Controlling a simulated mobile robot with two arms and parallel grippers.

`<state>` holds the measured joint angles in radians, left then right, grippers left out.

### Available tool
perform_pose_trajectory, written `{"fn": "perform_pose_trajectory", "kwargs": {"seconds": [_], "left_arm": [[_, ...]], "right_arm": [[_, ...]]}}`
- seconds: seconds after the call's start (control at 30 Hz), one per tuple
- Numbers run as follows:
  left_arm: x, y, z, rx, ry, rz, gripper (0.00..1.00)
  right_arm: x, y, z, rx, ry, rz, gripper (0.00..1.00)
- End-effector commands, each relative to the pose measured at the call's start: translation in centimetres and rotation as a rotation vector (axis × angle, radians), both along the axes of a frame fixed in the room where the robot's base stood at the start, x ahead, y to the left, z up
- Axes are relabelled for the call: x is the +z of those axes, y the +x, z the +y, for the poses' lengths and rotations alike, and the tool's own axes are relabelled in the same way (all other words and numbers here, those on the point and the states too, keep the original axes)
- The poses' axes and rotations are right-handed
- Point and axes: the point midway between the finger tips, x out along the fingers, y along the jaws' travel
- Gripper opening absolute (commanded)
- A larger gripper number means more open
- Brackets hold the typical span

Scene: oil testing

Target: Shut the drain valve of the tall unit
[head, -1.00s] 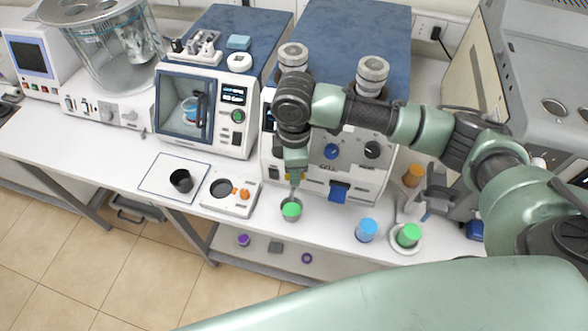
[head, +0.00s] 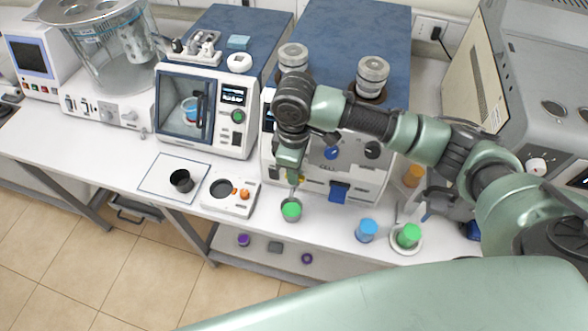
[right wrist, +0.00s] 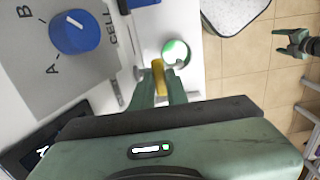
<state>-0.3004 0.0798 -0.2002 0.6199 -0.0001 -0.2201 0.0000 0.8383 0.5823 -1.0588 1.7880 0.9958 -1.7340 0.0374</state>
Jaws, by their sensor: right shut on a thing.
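The tall unit (head: 366,172) has a white front with knobs and a blue top. My right gripper (head: 293,178) is at the lower left of its front, pointing down. In the right wrist view, my right gripper (right wrist: 160,88) is shut on a yellow valve lever (right wrist: 158,75), whose far end shows between the fingers. A cup with green contents (head: 291,210) stands just below the gripper; it also shows beyond the fingertips in the right wrist view (right wrist: 176,52). A green gripper, apparently my left one (right wrist: 296,42), shows small at the far upper right there; its jaws are unclear.
A blue knob (right wrist: 70,33) marked A and B is close to the right gripper. A blue cup (head: 366,230) and a green cup (head: 408,236) stand to the right. A small white device (head: 230,193) and a black cup (head: 181,181) are to the left.

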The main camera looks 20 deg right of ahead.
Motion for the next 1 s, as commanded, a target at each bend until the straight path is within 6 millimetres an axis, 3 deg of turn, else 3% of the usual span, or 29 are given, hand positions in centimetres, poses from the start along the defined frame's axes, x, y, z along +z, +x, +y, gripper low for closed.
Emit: {"fn": "perform_pose_trajectory", "kwargs": {"seconds": [0.13, 0.17, 0.23, 0.63, 1.0], "left_arm": [[0.0, 0.0, 0.0, 0.000, 0.000, 0.000, 0.73], [0.0, 0.0, 0.0, 0.000, 0.000, 0.000, 0.73], [0.0, 0.0, 0.0, 0.000, 0.000, -0.001, 0.73], [-0.3, 0.0, 0.0, 0.000, 0.000, -0.001, 0.73], [-2.1, 0.1, 0.0, 0.000, 0.000, -0.001, 0.73]], "right_arm": [[-0.3, -0.2, -0.1, -0.003, -0.004, 0.006, 0.00], [-0.3, -0.2, -0.1, -0.003, -0.004, 0.006, 0.17], [-0.2, -0.2, -0.1, -0.002, -0.003, 0.006, 0.36], [0.5, 0.1, 0.0, -0.001, 0.001, -0.001, 0.36], [6.2, 0.0, 0.0, -0.001, 0.001, -0.001, 0.36]]}}
